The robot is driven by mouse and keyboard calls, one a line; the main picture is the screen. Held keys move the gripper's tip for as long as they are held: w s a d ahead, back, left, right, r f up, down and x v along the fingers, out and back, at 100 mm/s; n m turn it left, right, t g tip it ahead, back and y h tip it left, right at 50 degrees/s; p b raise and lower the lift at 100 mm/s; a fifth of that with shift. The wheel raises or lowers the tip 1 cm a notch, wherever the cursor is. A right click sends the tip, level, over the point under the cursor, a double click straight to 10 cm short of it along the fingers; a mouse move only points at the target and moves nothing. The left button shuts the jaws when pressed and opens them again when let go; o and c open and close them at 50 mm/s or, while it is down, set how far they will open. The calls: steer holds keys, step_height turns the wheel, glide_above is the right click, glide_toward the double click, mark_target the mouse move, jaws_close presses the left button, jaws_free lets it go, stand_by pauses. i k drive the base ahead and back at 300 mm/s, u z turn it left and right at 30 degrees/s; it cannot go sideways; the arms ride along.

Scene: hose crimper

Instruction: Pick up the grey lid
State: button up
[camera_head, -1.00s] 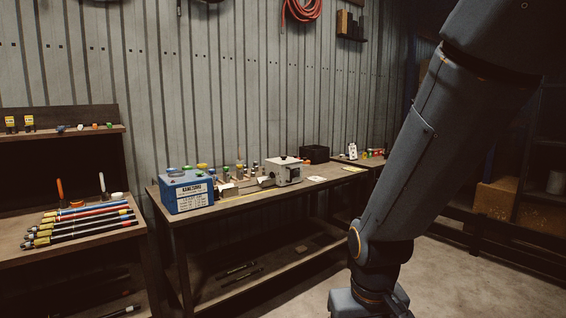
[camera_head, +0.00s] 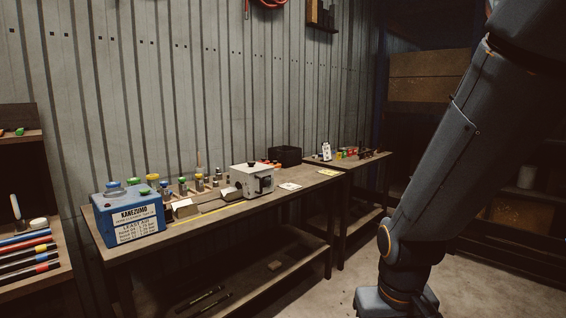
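I cannot make out a grey lid for certain in this view. My arm comes down on the right side of the picture. Its lower end is cut off by the bottom edge, and my gripper's fingers do not show.
A rack with coloured hoses (camera_head: 28,252) is at the far left. A black bin (camera_head: 285,156) stands behind the grey machine. A second table (camera_head: 349,160) with small items adjoins at the right. Bare floor (camera_head: 325,292) lies in front of the bench.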

mark_target(251, 167)
steer(key=z, duration=0.3)
steer(key=i, duration=2.05)
steer(key=u, duration=0.2)
